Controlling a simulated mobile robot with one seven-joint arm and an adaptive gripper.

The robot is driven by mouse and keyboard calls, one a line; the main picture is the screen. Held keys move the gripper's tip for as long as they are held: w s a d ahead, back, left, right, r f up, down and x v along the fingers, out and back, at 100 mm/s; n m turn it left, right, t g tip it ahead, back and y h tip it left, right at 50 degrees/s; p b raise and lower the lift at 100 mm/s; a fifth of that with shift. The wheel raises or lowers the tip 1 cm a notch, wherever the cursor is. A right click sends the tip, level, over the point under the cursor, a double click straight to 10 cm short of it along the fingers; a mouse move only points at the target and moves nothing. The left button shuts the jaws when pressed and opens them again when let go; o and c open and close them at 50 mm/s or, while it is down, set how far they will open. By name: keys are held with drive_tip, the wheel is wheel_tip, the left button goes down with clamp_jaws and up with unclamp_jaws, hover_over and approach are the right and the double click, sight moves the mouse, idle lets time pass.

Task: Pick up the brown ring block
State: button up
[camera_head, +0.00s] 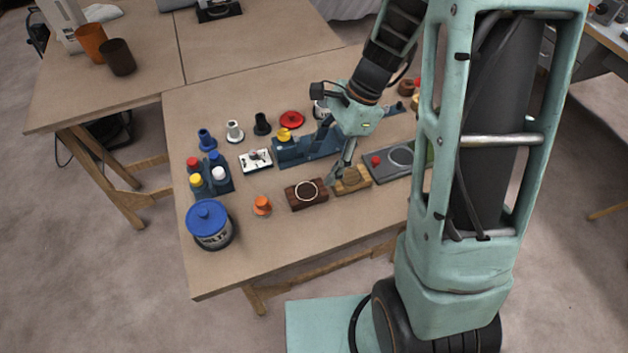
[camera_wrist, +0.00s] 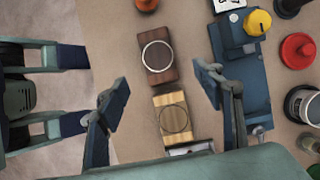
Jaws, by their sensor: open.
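The brown ring block (camera_head: 306,194) is a dark wooden block with a pale ring on its top. It lies near the front edge of the table, and in the wrist view (camera_wrist: 150,70) it is at upper centre. A lighter wooden block with a dark ring (camera_head: 355,183) lies just to its right; in the wrist view (camera_wrist: 173,116) it is below the brown block. My gripper (camera_wrist: 161,94) is open and empty, with its fingers spread either side of the light block's column. In the head view my gripper (camera_head: 339,174) is above the blocks, its fingertips partly hidden.
A blue stepped holder (camera_head: 310,150) with a yellow knob stands behind the blocks. An orange cone-like piece (camera_head: 262,205) and a blue-lidded tin (camera_head: 210,226) are to the left. A grey tray (camera_head: 385,171) with a red knob lies right. Bare tabletop lies in front.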

sight(309, 191)
drive_tip(key=b+x, duration=0.1)
drive_tip(key=x, duration=0.9)
drive_tip(key=shift+s, duration=0.2)
drive_tip(key=shift+f, duration=0.3)
drive_tip(key=shift+c, duration=0.3)
drive_tip(key=c, duration=1.2)
drive_tip(key=shift+c, duration=0.2)
